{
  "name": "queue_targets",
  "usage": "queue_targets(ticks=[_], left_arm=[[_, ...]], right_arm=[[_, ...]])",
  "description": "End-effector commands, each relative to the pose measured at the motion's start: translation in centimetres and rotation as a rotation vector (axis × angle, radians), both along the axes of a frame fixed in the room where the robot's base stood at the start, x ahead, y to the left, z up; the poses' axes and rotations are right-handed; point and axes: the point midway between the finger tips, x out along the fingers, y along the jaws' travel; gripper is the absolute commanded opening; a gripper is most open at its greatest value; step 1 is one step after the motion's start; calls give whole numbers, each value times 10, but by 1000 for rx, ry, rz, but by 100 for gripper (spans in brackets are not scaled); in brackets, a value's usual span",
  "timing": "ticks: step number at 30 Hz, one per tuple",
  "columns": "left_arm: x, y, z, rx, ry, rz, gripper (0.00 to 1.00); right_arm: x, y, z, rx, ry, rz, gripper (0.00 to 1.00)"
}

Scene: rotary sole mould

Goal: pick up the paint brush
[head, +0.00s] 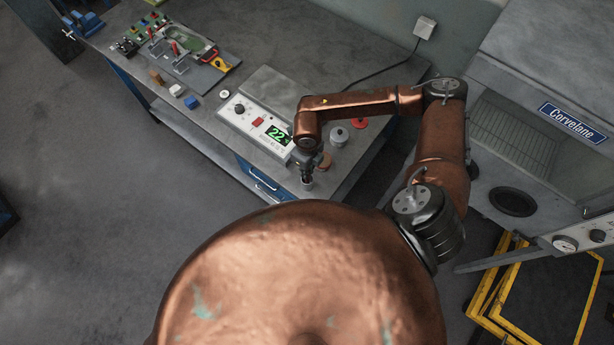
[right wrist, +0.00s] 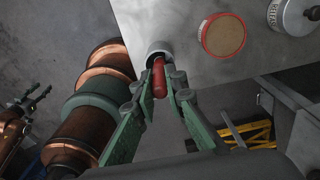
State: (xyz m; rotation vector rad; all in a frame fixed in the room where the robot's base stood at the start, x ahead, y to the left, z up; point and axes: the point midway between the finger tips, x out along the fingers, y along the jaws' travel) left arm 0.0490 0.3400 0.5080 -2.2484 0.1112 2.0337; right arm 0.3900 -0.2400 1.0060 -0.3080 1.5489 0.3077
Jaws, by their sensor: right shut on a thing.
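The paint brush shows as a red rounded handle (right wrist: 158,78) in the right wrist view, standing up out of a small grey cup (right wrist: 156,48). My right gripper (right wrist: 165,85) is shut on this handle, one green finger on each side. The brush's lower end is hidden in the cup. In the head view my right gripper (head: 306,174) points down over the cup (head: 308,185) near the bench's front corner. My left gripper (right wrist: 32,100) shows small at the left edge of the right wrist view, away from the brush; its opening is unclear.
The cup stands close to the bench edge (head: 345,185). Close by are a brown-topped round tin (right wrist: 222,35), a grey lidded pot (head: 339,136), a red disc (head: 360,122) and a white control box (head: 256,125) reading 22. A Corvelane cabinet (head: 540,130) stands at the right.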

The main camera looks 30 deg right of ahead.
Motion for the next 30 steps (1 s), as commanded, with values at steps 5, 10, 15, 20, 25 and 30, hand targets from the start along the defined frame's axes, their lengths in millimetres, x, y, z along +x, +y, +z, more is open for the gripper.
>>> queue_targets(ticks=[5,10,15,20,25,30], left_arm=[[0,0,-2,0,0,0,40],[0,0,-10,0,0,0,40],[0,0,-19,0,0,0,40],[0,0,-25,0,1,0,40],[0,0,-26,0,1,-1,40],[0,0,-26,0,1,-1,40]], right_arm=[[1,0,4,0,-1,0,0],[1,-1,27,-1,-4,1,0],[2,0,61,0,-5,0,0],[1,0,87,0,-3,0,0],[0,0,99,0,-1,1,0],[0,0,101,0,0,0,0]])
